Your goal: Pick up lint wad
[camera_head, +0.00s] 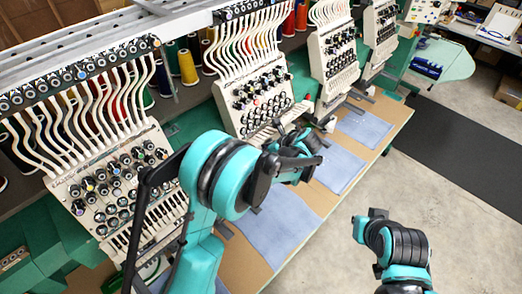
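I cannot pick out a lint wad for certain in the head view. My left arm reaches in from the lower left, across the front of the embroidery machine. Its dark gripper (302,143) is at the machine's front edge, near the lower end of the second sewing head (262,92). The fingers are small and partly hidden by the wrist, so I cannot tell whether they are open or what is between them. Part of my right arm shows at the lower right over the floor. I see no gripper fingers on it.
Blue fabric pieces (337,168) lie along the tan table (394,113). Sewing heads stand in a row, with thread cones (187,67) behind. A dark mat (468,140) lies on the concrete floor (450,220), which is largely open to the right. A cardboard box (509,92) stands far right.

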